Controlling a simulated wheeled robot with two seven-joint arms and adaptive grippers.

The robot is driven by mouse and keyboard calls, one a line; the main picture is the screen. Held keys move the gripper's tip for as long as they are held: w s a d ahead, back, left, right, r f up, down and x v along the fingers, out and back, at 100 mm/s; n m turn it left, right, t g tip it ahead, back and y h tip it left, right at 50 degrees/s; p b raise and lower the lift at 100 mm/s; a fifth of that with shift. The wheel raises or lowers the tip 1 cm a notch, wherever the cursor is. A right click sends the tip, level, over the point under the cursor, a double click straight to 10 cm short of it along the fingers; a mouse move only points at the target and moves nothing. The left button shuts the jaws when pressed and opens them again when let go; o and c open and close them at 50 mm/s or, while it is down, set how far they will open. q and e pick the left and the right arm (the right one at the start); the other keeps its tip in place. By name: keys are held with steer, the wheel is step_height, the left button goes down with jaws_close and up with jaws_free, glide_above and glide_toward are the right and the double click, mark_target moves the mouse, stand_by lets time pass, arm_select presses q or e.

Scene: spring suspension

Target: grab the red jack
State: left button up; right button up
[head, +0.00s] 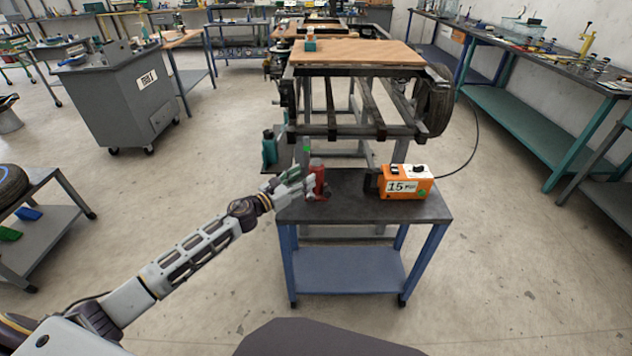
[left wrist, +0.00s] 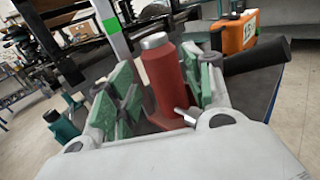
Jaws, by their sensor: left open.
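The red jack (head: 317,178) stands upright near the left edge of a small dark-topped table (head: 430,208). My left gripper (head: 299,180) reaches in from the left, right at the jack. In the left wrist view the red jack (left wrist: 165,78), with its silver top, stands between the green-padded fingers of my left gripper (left wrist: 160,98). The fingers are apart and the gripper is open. The jack's lower part is partly hidden by the gripper body. My right gripper is not in view.
An orange box marked 15 (head: 405,182) stands on the table to the right of the jack; it also shows in the left wrist view (left wrist: 240,32). A teal bottle jack (head: 269,150) is behind the gripper to the left. A dark vehicle frame (head: 360,105) stands behind the table.

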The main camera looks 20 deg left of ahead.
mark_target(311, 169)
arm_select(q)
steer(key=shift+r+x, duration=0.15)
steer(key=shift+x, duration=0.5)
steer(key=shift+r+x, duration=0.15)
steer(key=shift+x, duration=1.65)
jaws_close()
steer(key=shift+w+r, duration=0.15)
steer(key=shift+r, duration=0.05)
